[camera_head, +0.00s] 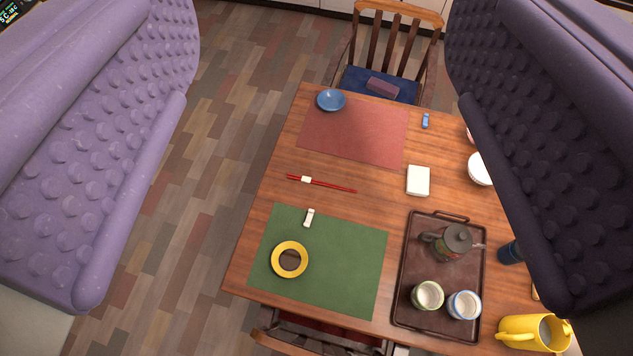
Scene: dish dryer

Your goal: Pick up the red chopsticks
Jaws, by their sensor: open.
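The red chopsticks (334,186) lie on the wooden table between the red mat and the green mat. A small white piece (306,179) sits at their left end; I cannot tell whether they rest on it. My gripper (320,170) is open, with its two purple padded fingers wide apart at the left and right edges of the view. The gripper is above the table and apart from the chopsticks. Nothing is between the fingers up close. The right finger hides part of the table's right side.
A blue bowl (330,100) is on the red mat (370,130). A tray (405,290) carries a teapot (457,241) and two cups. A yellow pitcher (525,333) and chair (385,60) show too.

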